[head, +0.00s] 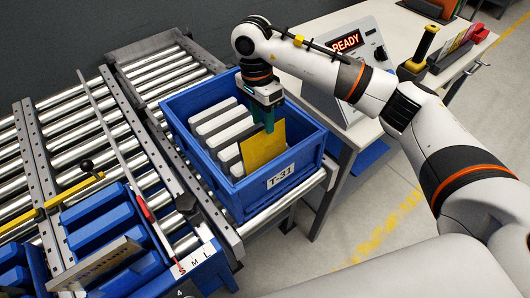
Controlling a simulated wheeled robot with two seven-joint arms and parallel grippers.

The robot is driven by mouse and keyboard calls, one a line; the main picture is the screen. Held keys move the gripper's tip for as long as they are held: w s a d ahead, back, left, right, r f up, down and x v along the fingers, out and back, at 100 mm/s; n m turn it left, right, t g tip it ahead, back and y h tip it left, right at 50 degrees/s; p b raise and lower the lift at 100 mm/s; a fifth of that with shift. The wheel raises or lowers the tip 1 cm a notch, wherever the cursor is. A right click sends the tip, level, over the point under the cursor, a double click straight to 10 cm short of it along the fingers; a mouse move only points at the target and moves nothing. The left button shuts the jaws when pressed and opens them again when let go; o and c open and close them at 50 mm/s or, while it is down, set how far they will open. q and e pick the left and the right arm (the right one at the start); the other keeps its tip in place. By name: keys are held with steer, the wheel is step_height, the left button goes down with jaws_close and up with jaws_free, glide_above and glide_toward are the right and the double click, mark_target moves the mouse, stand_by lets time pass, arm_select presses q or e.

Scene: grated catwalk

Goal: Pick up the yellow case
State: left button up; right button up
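The yellow case (262,147) stands on edge at the front end of a row of white and grey cases (222,122) in a blue crate (285,185) labelled T-31. My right gripper (265,119) points down into the crate from above, its teal fingers at the top edge of the yellow case. The fingers partly overlap, so I cannot tell whether they are closed on the case or only beside it. The lower part of the yellow case is hidden by the crate's front wall. My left gripper is not in view.
The crate sits on a roller conveyor (75,125) with metal side rails. To the right is a table with a READY display panel (347,42) and a yellow-handled tool (424,45). Grey floor lies beyond the conveyor.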

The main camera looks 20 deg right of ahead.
mark_target(261, 129)
steer(key=f, duration=0.1)
steer(key=f+p, duration=0.1)
steer(key=f, duration=0.2)
steer(key=shift+s+a+f+p, duration=0.1)
steer(key=shift+s+a+p, duration=0.1)
steer(key=shift+s+p, duration=0.15)
steer(key=shift+s+f, duration=0.1)
steer(key=shift+f, duration=0.5)
jaws_close()
